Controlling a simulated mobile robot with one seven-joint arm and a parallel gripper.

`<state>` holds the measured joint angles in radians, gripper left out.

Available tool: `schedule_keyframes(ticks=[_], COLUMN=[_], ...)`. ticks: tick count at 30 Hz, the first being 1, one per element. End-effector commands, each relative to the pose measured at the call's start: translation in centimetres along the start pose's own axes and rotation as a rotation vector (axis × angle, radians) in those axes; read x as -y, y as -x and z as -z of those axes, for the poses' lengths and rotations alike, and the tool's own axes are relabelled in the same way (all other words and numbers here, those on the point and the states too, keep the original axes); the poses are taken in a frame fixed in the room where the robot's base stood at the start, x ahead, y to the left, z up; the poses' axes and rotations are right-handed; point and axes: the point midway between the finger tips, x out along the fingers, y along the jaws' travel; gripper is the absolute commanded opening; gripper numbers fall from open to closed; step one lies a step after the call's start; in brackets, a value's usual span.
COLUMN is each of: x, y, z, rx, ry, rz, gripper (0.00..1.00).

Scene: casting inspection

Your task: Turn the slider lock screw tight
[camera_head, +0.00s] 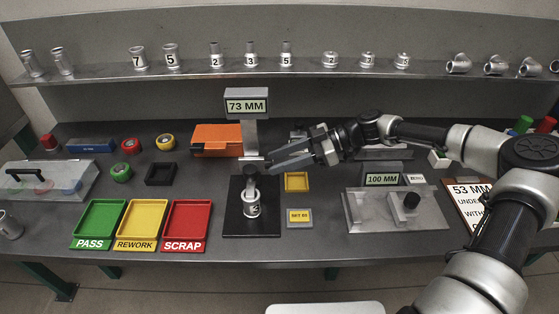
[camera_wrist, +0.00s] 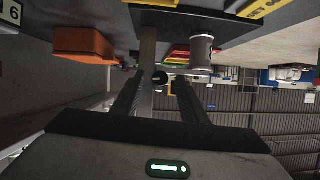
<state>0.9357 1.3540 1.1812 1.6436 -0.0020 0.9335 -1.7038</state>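The height gauge stands mid-bench, with a grey display reading 73 MM (camera_head: 246,106), an upright column (camera_head: 250,138) and a black base (camera_head: 235,222). The lock screw shows in the wrist view as a small round black knob (camera_wrist: 160,77) beside the column (camera_wrist: 147,50). In the head view my gripper hides the screw. My gripper (camera_head: 269,162) reaches in from the right at the slider's height. In the wrist view its two fingers (camera_wrist: 159,82) are apart, with the knob between their tips and a gap on each side. I cannot tell whether the screw is tight.
A metal casting (camera_head: 252,206) stands on the gauge base. Green (camera_head: 99,218), yellow (camera_head: 142,218) and red (camera_head: 187,220) trays are left, a 100 MM fixture (camera_head: 375,212) right.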

Motion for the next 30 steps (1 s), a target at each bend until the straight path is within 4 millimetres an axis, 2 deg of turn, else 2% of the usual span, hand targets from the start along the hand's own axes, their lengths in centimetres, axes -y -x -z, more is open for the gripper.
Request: schedule_keyframes(ticks=[10, 17, 30], x=[0.03, 0.03, -0.15], y=[-0.39, -0.36, -0.38], z=[0.00, 0.00, -0.05], rx=[0.000, 0.000, -0.003], ry=[0.000, 0.000, -0.097], rz=[0.001, 0.001, 0.042], gripper=[0.38, 0.00, 0.00])
